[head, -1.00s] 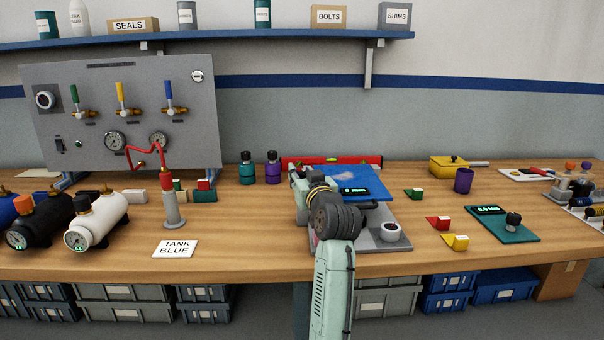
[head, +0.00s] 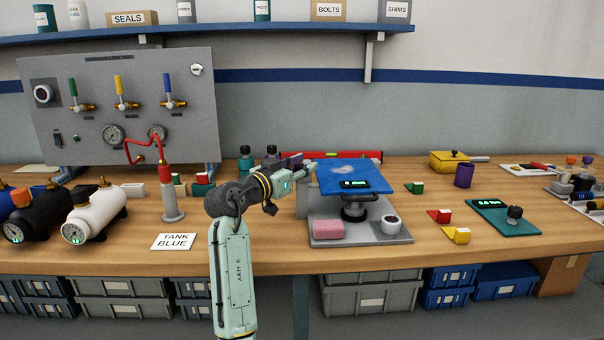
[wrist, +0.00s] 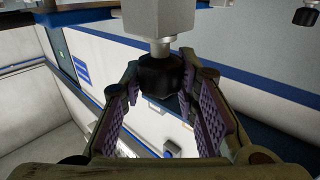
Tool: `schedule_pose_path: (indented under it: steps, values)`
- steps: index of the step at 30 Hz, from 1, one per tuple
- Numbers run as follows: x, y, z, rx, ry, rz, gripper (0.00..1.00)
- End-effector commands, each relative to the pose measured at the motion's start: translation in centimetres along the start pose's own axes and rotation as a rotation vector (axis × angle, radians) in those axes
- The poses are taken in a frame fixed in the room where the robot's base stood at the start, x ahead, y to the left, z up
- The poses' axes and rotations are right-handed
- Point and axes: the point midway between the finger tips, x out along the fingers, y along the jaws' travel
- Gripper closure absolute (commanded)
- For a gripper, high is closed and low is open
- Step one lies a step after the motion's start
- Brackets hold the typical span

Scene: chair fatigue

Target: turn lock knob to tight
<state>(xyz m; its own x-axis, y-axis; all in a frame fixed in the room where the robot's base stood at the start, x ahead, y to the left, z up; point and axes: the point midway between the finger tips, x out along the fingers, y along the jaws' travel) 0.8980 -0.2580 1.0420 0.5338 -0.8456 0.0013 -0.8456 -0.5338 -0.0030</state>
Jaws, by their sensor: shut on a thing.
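The lock knob (wrist: 160,76) looks black and lobed in the wrist view, on a short metal shaft under a grey block (wrist: 162,18). My gripper (wrist: 159,88) has its purple ridged pads on both sides of the knob and is shut on it. In the head view my gripper (head: 296,164) reaches in from the left to the left edge of the blue plate (head: 350,176). The knob is hidden there. The plate carries a small display (head: 355,184) and stands above a grey base (head: 380,238). No tight mark is readable.
On the base are a pink block (head: 328,229), a dark round foot (head: 353,213) and a white-rimmed dark cup (head: 391,224). A red-topped stand (head: 168,195) is left. The front table strip is clear.

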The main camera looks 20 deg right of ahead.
Motion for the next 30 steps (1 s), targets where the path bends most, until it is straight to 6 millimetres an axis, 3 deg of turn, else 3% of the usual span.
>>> schedule_pose_path:
  steps: [15, 30]
  values:
    - [0.06, 0.02, -0.40, -0.008, 0.001, 0.466, 1.00]
    - [0.07, 0.18, -0.21, -0.006, -0.001, 0.674, 1.00]
